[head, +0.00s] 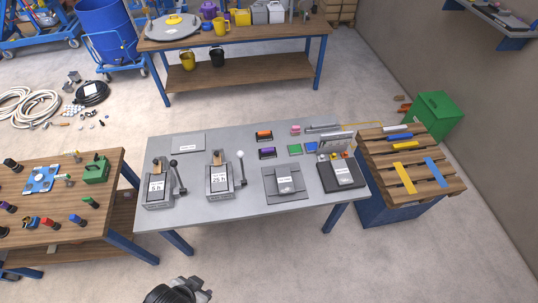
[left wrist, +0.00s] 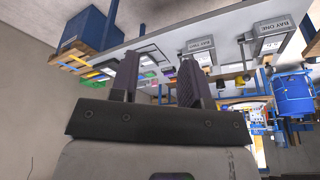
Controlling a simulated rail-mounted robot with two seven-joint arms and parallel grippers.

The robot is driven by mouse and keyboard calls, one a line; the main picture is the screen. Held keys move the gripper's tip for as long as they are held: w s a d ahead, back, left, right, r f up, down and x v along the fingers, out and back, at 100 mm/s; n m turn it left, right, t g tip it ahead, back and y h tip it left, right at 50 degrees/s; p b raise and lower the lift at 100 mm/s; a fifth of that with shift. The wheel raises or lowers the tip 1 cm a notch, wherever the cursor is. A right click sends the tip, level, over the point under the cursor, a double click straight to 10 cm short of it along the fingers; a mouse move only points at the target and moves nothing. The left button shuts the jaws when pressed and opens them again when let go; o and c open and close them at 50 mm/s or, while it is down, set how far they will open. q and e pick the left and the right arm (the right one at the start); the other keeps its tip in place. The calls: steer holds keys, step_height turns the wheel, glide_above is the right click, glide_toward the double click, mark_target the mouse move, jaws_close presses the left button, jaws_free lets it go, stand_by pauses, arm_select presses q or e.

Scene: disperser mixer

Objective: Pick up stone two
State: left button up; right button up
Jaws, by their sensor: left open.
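No label that I can read says stone two, so I cannot tell which thing it is. On the grey table, a small grey block with a white label (head: 286,185) lies on a dark square plate (head: 271,195). An orange-topped block (head: 264,136) and a purple block (head: 267,153) lie farther back. My left gripper (head: 186,292) shows in part at the bottom edge of the head view, in front of the table and apart from everything on it. In the left wrist view its two dark fingers (left wrist: 157,78) stand apart with nothing held. My right gripper is not in view.
Two grey lever devices (head: 158,188) (head: 219,180) stand on the left of the grey table (head: 210,217). A dark device with a raised lid (head: 341,172) is at its right. A slatted wooden top (head: 440,165) stands farther right. A wooden bench (head: 55,240) is at left.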

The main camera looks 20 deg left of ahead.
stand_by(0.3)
arm_select(q)
steer(key=o, duration=1.1)
steer(key=shift+w, duration=0.15)
